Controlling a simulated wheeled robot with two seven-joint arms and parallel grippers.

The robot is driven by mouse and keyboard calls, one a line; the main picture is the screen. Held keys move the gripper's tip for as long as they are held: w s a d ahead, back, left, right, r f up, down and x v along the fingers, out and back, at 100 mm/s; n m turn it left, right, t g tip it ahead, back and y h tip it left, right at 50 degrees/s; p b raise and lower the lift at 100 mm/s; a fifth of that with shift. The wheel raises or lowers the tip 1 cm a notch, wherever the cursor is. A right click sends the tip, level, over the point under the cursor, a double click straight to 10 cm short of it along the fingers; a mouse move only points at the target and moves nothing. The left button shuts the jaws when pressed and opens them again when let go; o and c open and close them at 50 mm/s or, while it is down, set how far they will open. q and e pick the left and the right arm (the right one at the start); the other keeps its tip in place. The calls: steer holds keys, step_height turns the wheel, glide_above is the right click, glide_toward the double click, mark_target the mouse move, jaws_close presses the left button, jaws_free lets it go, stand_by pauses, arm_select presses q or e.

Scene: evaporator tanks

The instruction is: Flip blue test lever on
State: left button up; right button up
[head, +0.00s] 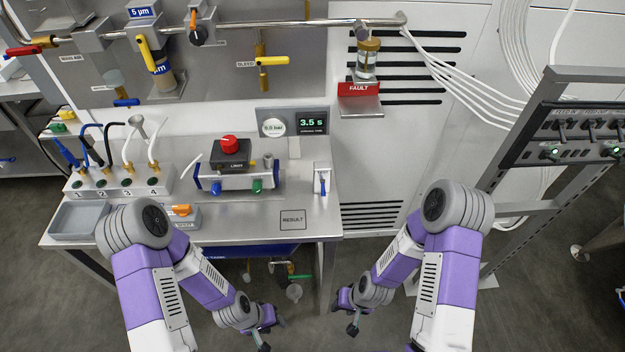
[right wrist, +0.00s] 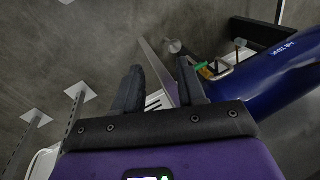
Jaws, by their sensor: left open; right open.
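A small blue lever (head: 323,187) hangs on a white upright plate (head: 321,171) at the right end of the steel bench. It looks like the test lever and points down. My left gripper (head: 271,333) is open and empty, low in front of the bench. My right gripper (head: 345,318) is open and empty, below and in front of the bench's right corner, well apart from the lever. Its two dark fingers also show in the right wrist view (right wrist: 158,88), with nothing between them. The lever is not in the right wrist view.
A valve block with a red knob (head: 230,145) stands left of the lever, by a display reading 3.5 s (head: 312,122). A plate marked RESULT (head: 293,219) lies in front. A blue air tank (right wrist: 270,72) sits below the bench. A rack (head: 550,140) stands right.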

steer(key=w+r+p, duration=0.4)
steer(key=r, duration=0.3)
steer(key=w+r+n+t+p, duration=0.1)
steer(key=w+r+p, duration=0.4)
steer(key=r, duration=0.2)
steer(key=w+r+t+h+p, duration=0.1)
steer(key=w+r+p, duration=0.4)
steer(key=r, duration=0.3)
steer(key=shift+d+n, duration=0.3)
steer(key=shift+n+t, duration=0.3)
steer(key=w+r, duration=0.2)
steer(key=w+a+b, duration=0.1)
steer(key=w, duration=0.1)
steer(key=shift+r, duration=0.4)
glide_toward(324, 191)
steer(key=f, duration=0.1)
arm_select(q)
step_height(324, 191, up, 15)
arm_select(e)
steer(key=shift+n+t, duration=0.3)
steer(key=shift+t, duration=0.2)
steer(key=shift+s+x, duration=0.15)
steer(key=shift+x, duration=1.6)
steer(key=shift+s+x, duration=0.1)
steer(key=shift+x, duration=1.7)
steer(key=shift+a, duration=0.15)
jaws_close()
